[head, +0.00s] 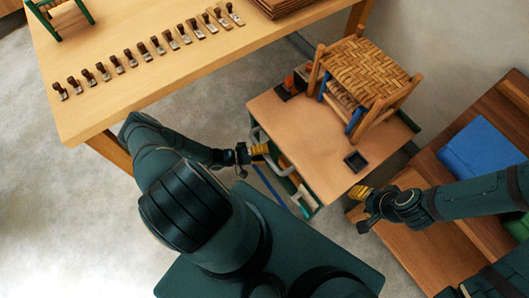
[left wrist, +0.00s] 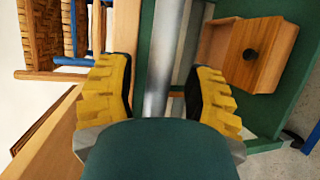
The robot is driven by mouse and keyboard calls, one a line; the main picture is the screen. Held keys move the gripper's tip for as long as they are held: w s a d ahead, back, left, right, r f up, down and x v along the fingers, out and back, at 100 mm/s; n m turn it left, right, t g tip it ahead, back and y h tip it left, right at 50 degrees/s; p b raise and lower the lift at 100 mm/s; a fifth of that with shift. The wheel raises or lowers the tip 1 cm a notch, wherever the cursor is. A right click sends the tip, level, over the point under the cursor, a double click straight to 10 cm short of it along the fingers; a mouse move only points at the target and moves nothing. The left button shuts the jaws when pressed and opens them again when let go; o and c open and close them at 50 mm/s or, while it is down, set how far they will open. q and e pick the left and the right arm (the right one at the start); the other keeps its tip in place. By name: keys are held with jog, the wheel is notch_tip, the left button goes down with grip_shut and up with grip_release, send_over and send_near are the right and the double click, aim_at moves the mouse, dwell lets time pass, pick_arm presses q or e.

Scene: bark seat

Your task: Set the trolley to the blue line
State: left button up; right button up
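The trolley (head: 300,140) has a wooden top and a green frame, with a grey metal handle (head: 268,142) on its left side. The blue line (head: 271,187) runs along the floor just left of the trolley. A bit of blue also shows at the right edge of the left wrist view (left wrist: 313,136). My left gripper (head: 258,151) is at the handle; in the left wrist view the bar (left wrist: 164,75) passes between its yellow fingers, with small gaps beside it. My right gripper (head: 366,203) is off the trolley's right front corner, apart from it; its finger gap is unclear.
A woven-seat stool (head: 361,72) and a small dark tray (head: 356,161) stand on the trolley. A long table (head: 160,75) with a row of tools is at upper left. A wooden bench (head: 425,245) with a blue cloth (head: 482,150) is at right. Grey floor lies open at left.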

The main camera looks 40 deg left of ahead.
pick_arm(q)
jog(key=v, duration=1.2)
jog(key=shift+w+r, duration=0.1)
jog(key=shift+r, duration=0.05)
dwell(0.4)
